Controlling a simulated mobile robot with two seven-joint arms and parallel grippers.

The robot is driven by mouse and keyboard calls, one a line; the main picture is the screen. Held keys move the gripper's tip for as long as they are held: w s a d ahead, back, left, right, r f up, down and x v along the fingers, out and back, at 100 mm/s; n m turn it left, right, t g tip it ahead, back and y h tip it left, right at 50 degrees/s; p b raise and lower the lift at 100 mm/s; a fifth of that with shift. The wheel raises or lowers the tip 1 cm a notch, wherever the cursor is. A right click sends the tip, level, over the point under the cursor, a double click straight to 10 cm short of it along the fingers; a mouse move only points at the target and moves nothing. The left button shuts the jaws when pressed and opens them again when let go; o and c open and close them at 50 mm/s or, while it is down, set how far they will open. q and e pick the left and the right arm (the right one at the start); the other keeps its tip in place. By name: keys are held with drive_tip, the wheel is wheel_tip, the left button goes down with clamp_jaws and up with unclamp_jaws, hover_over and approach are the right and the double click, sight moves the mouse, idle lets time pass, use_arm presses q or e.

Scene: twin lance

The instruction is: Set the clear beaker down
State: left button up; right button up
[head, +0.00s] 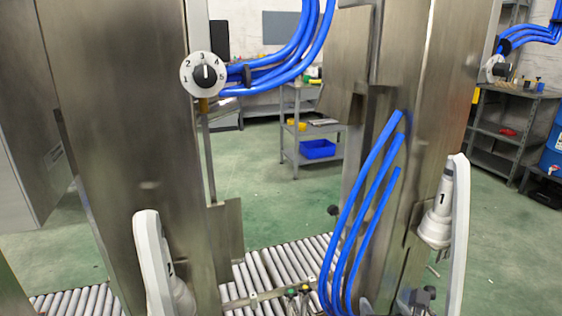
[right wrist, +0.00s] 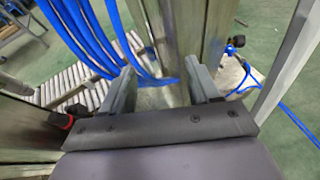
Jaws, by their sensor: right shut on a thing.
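In the right wrist view my right gripper (right wrist: 164,84) has its two grey fingers apart with a pale, see-through thing between them. This appears to be the clear beaker (right wrist: 160,98); its outline is faint and its rim and base are hard to make out. The gripper is shut on it. Behind the fingers are a metal post and blue hoses. In the head view I cannot clearly make out the beaker or the right gripper. My left gripper is not in view.
Tall metal columns (head: 120,120) stand close in front, with a numbered dial (head: 203,74) and blue hoses (head: 365,215). A roller conveyor (head: 270,272) runs low between them. A grey shelf cart (head: 312,132) with a blue bin (head: 318,149) stands behind on open green floor.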

use_arm(q)
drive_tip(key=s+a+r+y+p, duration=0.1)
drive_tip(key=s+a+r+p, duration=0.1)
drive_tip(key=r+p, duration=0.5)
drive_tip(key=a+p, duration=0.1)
drive_tip(key=p, duration=0.3)
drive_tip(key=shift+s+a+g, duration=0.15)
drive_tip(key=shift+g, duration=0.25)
use_arm(e)
drive_tip(key=s+d+r, duration=0.1)
drive_tip(key=s+r, duration=0.2)
drive_tip(key=r, duration=0.6)
drive_tip(key=s+r+n+y, duration=0.1)
drive_tip(key=s+r, duration=0.3)
drive_tip(key=r, duration=0.6)
drive_tip(key=shift+s+d, duration=0.2)
drive_tip(key=shift+d, duration=0.15)
